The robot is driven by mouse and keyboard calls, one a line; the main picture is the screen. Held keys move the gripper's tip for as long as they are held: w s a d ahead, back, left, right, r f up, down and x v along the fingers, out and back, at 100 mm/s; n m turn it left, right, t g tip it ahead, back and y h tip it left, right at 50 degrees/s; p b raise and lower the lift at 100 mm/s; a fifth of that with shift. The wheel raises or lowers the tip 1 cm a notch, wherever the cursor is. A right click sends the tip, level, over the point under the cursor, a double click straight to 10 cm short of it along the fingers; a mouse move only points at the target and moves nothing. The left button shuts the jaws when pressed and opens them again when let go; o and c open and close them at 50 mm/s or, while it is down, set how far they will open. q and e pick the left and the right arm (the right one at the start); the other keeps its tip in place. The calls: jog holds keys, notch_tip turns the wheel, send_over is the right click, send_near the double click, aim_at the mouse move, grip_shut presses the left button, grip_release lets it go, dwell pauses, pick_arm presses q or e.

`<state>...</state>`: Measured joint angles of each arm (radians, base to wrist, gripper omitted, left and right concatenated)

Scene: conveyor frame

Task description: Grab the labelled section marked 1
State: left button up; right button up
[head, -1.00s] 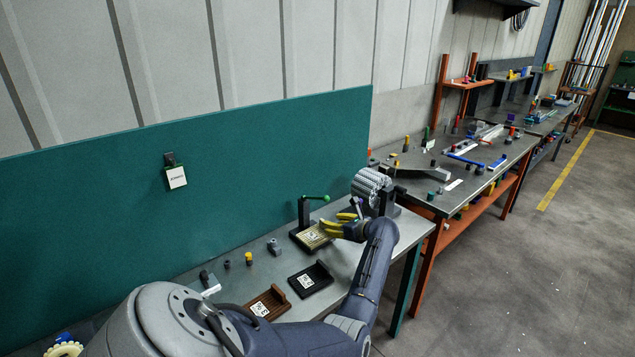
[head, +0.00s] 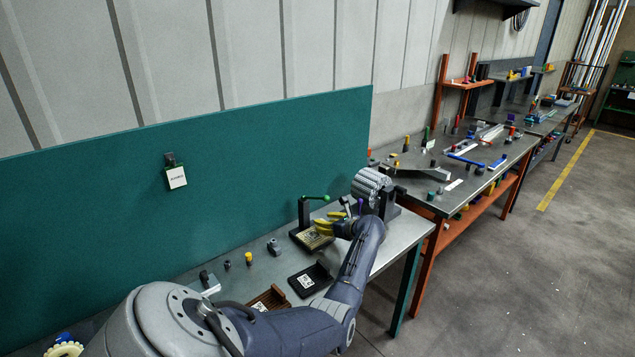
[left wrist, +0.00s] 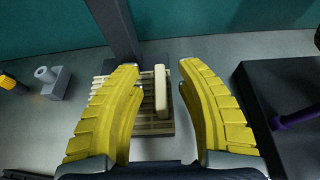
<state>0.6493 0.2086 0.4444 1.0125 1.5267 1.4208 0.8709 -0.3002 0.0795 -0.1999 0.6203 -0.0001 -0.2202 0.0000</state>
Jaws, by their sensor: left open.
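My left gripper (head: 329,223) is open with yellow fingers, just above a beige slatted piece (head: 311,239) at the foot of a dark stand (head: 303,215) with a green-tipped lever. In the left wrist view, my left gripper (left wrist: 159,66) has its fingers on either side of an upright cream bar (left wrist: 161,92) on the slatted piece (left wrist: 150,124), with gaps on both sides. A black tray (head: 322,272) and a brown tray (head: 272,297) each carry a white label. The label numbers are too small to read. My right gripper is not in view.
A ribbed grey cylinder (head: 371,185) on a dark mount stands right of the gripper. Small parts, including a grey fitting (head: 274,247), lie on the bench to the left. A green panel (head: 240,170) closes the back.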

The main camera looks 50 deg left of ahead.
pick_arm(q)
grip_shut()
dwell(0.5)
